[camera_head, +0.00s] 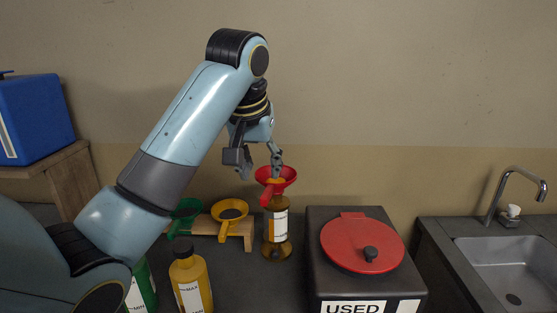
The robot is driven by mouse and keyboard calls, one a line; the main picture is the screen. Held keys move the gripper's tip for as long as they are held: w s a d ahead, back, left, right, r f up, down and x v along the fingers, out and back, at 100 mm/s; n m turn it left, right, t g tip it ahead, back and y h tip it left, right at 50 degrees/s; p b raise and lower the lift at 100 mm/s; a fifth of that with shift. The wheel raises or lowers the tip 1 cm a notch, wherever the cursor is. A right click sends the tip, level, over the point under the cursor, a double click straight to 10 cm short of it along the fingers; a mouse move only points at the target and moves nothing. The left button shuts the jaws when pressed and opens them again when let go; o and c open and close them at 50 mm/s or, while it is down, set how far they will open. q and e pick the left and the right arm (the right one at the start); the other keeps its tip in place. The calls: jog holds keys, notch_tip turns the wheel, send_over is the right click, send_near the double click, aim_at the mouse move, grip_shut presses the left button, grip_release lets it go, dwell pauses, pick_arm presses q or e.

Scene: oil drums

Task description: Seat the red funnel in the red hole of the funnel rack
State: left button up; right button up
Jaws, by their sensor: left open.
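The red funnel (290,174) sits on top of a brown bottle (277,248) with a white label, wide mouth up. The wooden funnel rack (247,232) stands left of the bottle. It carries a green funnel (186,209) and a yellow funnel (228,208). I cannot make out the red hole. My left gripper (258,167) is open above the bottle. One finger is at the red funnel's rim and the other is to its left; I cannot tell whether it touches. My right gripper is not in view.
A black drum box (365,290) marked USED, with a red round lid (350,245), stands right of the bottle. A yellow bottle (190,280) and a green bottle (142,285) stand in front. A sink (510,265) is at right and a blue box (35,120) at far left.

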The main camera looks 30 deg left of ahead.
aim_at(265, 195)
pick_arm(q)
jog(key=x, duration=0.4)
jog(key=shift+s+a+f+p, duration=0.1)
jog(key=shift+s+f+p, duration=0.1)
jog(key=shift+f+p, duration=0.2)
jog(key=x, duration=0.4)
jog(key=shift+w+f+p, duration=0.1)
jog(key=shift+w+p, duration=0.1)
jog(key=shift+p, duration=0.1)
jog(key=shift+w+f, duration=0.1)
jog(key=shift+f, duration=0.2)
jog(key=shift+w+f, duration=0.1)
jog(key=shift+f, duration=0.3)
jog(key=shift+c, duration=0.4)
grip_shut()
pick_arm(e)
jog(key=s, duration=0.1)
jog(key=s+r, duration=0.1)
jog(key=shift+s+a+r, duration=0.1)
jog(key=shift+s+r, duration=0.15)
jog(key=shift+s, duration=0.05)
pick_arm(q)
jog(key=shift+a+r, duration=0.1)
jog(key=shift+r, duration=0.15)
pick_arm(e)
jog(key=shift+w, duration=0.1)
